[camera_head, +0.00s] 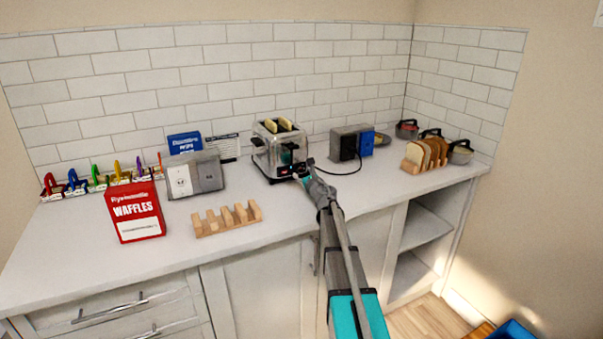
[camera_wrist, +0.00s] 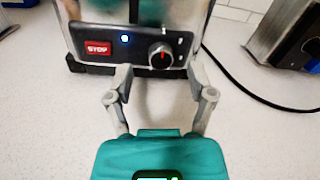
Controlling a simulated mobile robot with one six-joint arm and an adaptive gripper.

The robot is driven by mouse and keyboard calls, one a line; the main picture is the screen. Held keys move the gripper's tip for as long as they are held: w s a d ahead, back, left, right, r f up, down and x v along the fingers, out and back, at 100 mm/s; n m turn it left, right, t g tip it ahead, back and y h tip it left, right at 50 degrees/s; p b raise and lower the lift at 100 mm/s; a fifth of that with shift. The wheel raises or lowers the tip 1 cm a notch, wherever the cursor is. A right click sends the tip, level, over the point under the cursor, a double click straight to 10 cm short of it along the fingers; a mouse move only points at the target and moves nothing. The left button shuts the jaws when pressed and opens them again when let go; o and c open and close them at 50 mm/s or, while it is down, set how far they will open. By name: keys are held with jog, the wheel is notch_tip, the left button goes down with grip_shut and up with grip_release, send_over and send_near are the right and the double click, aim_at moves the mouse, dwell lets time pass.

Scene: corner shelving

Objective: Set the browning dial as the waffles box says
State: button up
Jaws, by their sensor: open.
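The red waffles box (camera_head: 134,212) stands at the front left of the counter. It carries a white label whose small print is too small to read. The chrome toaster (camera_head: 280,150) stands at the back middle with two slices in its top slots. In the wrist view its black front panel (camera_wrist: 105,37) has a red STOP button (camera_wrist: 98,48), a lit blue light and the round browning dial (camera_wrist: 160,55) with a red mark near the top. My gripper (camera_wrist: 161,80) is open and empty just in front of the panel, with the dial roughly between and beyond the fingers.
A wooden rack (camera_head: 228,220) lies left of the toaster, in front of a grey box (camera_head: 195,176). A dark appliance (camera_head: 345,144) with a black cord stands to the right. A bread rack (camera_head: 426,155) and pots are further right.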

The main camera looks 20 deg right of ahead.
jog(key=shift+w, duration=0.95)
grip_shut()
